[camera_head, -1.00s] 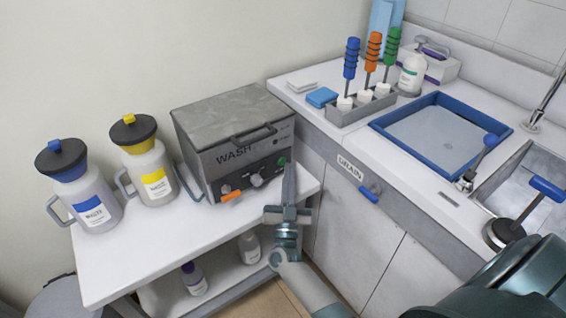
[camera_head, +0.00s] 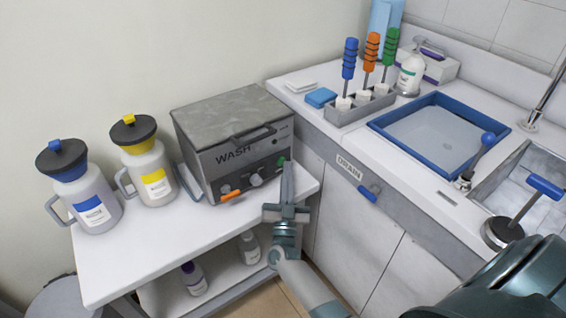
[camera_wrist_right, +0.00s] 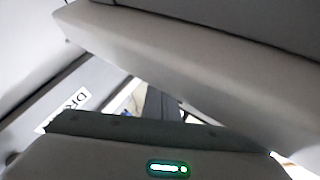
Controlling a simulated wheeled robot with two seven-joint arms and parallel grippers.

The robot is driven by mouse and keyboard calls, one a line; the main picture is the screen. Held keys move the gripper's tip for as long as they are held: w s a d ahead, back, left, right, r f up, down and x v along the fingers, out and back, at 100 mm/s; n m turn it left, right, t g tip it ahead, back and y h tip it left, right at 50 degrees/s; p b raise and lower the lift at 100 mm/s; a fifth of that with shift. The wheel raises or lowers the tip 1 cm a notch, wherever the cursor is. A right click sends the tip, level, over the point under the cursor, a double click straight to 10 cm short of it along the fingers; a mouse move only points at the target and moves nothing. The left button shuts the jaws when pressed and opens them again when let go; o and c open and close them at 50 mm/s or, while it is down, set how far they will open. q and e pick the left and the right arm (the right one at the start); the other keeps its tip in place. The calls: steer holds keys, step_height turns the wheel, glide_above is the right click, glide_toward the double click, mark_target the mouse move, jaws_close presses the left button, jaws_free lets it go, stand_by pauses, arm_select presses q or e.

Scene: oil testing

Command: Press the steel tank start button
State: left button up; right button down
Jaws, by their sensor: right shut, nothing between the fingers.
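The steel tank (camera_head: 230,132) is a grey box with a lid and the word WASH on its front. It stands at the back of the white bench. Its front panel carries an orange switch (camera_head: 231,195), a pale knob (camera_head: 256,180) and a green button (camera_head: 281,161) at the right end. My right gripper (camera_head: 288,166) is shut and empty, its tip at the green button's right edge. I cannot tell whether they touch. The right wrist view is mostly filled by close grey surfaces. My left gripper is not in view.
Two jugs, one with a blue label (camera_head: 94,213) and one with a yellow label (camera_head: 156,184), stand left of the tank on the bench (camera_head: 130,255). To the right is a counter with a blue-rimmed tray (camera_head: 440,168) and a DRAIN label (camera_head: 349,167).

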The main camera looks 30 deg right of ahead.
steer(key=shift+w+a+r, duration=0.1)
steer(key=shift+w+a, duration=0.05)
steer(key=shift+w, duration=0.45)
stand_by(1.0)
steer(key=shift+s, duration=0.1)
steer(key=shift+s+a+f, duration=0.1)
steer(key=shift+s+f, duration=0.1)
steer(key=shift+f, duration=0.25)
steer(key=shift+s+a+f, duration=0.1)
steer(key=shift+s+f, duration=0.1)
steer(key=shift+f, duration=0.25)
steer(key=shift+s+f, duration=0.1)
steer(key=shift+s, duration=0.15)
steer(key=shift+s+d+f+p, duration=0.15)
steer(key=shift+s+p, duration=0.15)
steer(key=shift+s, duration=0.35)
steer(key=shift+s+d+r+p, duration=0.15)
steer(key=shift+s+p, duration=0.15)
steer(key=shift+s, duration=0.3)
steer(key=shift+s+d+p, duration=0.2)
steer(key=shift+s+p, duration=0.2)
steer(key=shift+s, duration=0.6)
